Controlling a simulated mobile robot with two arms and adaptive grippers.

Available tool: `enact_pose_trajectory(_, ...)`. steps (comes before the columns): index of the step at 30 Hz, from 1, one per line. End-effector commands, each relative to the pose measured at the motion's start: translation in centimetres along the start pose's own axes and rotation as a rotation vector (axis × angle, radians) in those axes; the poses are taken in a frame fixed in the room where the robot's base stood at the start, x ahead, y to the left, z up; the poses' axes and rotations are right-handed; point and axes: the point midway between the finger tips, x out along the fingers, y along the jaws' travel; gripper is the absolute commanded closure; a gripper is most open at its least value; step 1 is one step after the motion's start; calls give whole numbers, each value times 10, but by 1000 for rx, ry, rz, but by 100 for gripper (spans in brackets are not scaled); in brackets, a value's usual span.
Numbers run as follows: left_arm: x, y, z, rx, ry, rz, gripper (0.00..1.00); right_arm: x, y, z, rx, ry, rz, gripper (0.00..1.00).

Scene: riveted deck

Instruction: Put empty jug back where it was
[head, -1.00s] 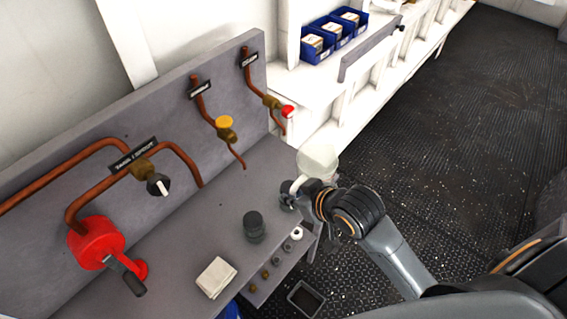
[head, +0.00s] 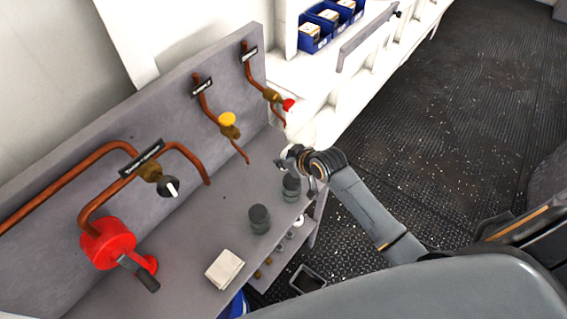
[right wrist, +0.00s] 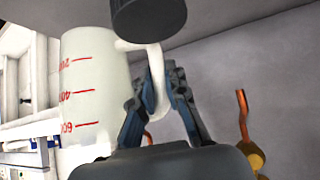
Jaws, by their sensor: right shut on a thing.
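The jug (head: 302,125) is pale and translucent, partly hidden behind my right gripper in the head view. In the right wrist view, the jug (right wrist: 92,85) shows red volume marks and a white handle (right wrist: 157,85). My right gripper (head: 290,163) is at the right end of the grey bench. In the wrist view its fingers (right wrist: 160,88) are shut on the handle. No liquid is clearly visible in the jug. Whether its base touches anything is hidden. My left gripper is not in view.
Behind are copper pipes with a yellow-knobbed valve (head: 228,120) and red-knobbed valve (head: 289,104). A red pump (head: 106,243) and pale folded cloth (head: 225,269) are left. Blue bins (head: 316,37) are beyond.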

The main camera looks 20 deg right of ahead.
Motion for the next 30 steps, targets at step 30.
enact_pose_trajectory(30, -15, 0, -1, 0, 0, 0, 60, 39, 6, 27, 1, 0, 0, 70)
